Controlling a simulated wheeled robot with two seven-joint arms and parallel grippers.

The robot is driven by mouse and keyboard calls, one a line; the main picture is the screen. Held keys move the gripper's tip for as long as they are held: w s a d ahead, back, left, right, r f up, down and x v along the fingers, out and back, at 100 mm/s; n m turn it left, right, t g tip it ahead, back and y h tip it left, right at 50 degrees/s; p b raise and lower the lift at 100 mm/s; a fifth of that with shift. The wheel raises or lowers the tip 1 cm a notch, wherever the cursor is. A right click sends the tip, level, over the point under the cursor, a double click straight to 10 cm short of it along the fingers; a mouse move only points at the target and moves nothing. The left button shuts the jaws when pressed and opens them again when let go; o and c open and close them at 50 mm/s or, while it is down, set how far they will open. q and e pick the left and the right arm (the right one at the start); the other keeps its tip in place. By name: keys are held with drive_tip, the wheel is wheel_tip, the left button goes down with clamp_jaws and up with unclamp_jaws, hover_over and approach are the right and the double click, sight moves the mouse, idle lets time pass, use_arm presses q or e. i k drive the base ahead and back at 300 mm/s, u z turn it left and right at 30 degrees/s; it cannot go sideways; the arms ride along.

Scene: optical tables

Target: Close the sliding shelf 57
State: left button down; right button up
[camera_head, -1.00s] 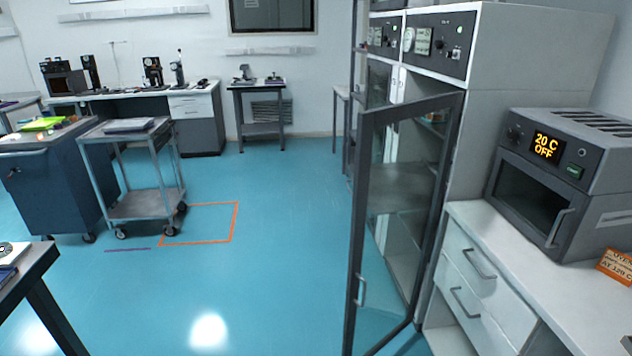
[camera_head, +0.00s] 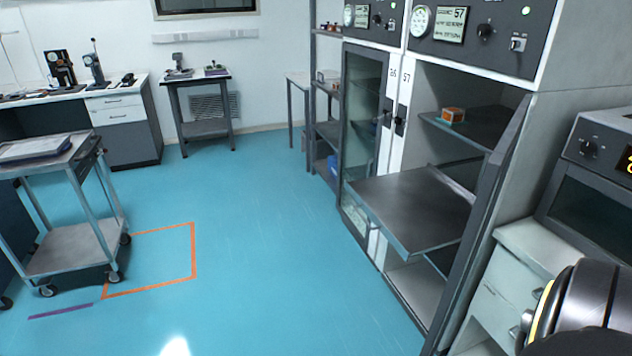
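The sliding shelf (camera_head: 412,207) is a dark metal tray in the right-hand cabinet, labelled 57. It sticks out well past the cabinet front, to the left. The glass door (camera_head: 481,215) of this cabinet stands open on its right side. A fixed shelf (camera_head: 482,131) above it, inside the cabinet, holds a small orange box (camera_head: 452,115). A dark rounded part of my arm with a yellow ring shows at the lower right. Neither gripper's fingers are in view.
The neighbouring cabinet door (camera_head: 360,140) is shut. An oven (camera_head: 598,190) on a white drawer counter (camera_head: 505,285) stands right of the open door. A grey cart (camera_head: 70,258) stands at the left. The blue floor (camera_head: 265,245) before the cabinets is clear.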

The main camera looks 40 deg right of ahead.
sight(421, 211)
drive_tip(key=z, duration=0.4)
drive_tip(key=i, duration=1.7)
drive_tip(key=z, duration=2)
drive_tip(key=i, duration=0.75)
drive_tip(key=z, duration=0.65)
